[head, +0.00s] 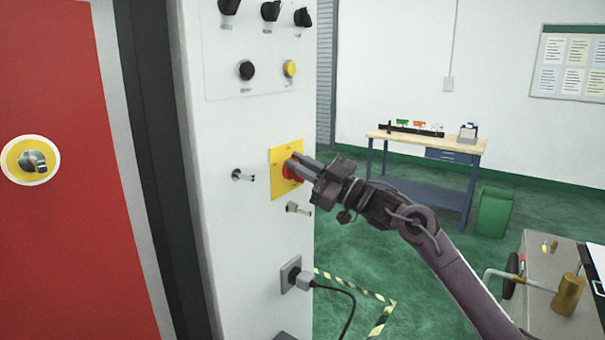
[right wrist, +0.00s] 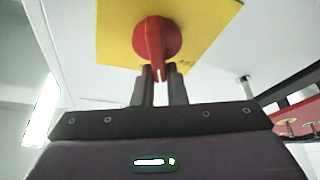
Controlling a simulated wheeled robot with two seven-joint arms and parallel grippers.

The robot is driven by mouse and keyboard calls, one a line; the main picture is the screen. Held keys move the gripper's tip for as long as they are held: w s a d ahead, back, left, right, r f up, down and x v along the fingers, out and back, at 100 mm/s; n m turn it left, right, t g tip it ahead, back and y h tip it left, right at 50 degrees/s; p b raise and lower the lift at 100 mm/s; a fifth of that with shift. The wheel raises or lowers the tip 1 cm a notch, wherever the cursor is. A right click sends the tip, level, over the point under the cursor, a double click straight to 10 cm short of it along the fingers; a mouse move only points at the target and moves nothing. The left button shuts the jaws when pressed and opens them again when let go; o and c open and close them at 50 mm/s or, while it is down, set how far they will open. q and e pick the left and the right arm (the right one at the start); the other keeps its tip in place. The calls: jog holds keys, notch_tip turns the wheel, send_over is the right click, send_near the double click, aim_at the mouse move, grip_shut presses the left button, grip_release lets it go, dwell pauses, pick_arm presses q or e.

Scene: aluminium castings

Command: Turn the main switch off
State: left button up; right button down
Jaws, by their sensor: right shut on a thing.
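The main switch is a red rotary handle (head: 291,170) on a yellow plate (head: 278,187), set in the side of a white cabinet. My right gripper (head: 298,168) reaches it from the right and is shut on the handle. In the right wrist view the red handle (right wrist: 155,36) has a round hub, and its grip points down between the two fingers (right wrist: 158,82). The yellow plate (right wrist: 110,35) lies behind it. The fingers hide part of the handle in the head view. My left gripper is not in view.
The white cabinet (head: 225,130) carries black knobs (head: 271,10) and a yellow button (head: 289,68) above the switch. Metal pegs (head: 243,175) stick out beside it, and a plug with a cable (head: 306,281) is below. A cart (head: 550,315) stands at lower right.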

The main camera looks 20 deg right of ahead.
jog(key=n+g, duration=0.1)
jog(key=n, duration=0.1)
jog(key=f+n+g+b, duration=0.1)
jog(key=n, duration=0.1)
jog(key=shift+a+f+n+y, duration=0.1)
jog(key=shift+a+n+y, duration=0.1)
jog(key=shift+n+y, duration=0.15)
jog(key=shift+s+a+f+n+g+b, duration=0.15)
jog(key=shift+n+g, duration=0.3)
jog(key=shift+n, duration=0.65)
jog(key=shift+s+d+r+n+g+b, duration=0.15)
jog(key=shift+n+g, duration=0.3)
jog(key=shift+n, duration=0.6)
jog(key=shift+w+a+f, duration=0.1)
jog(key=shift+a+f, duration=0.05)
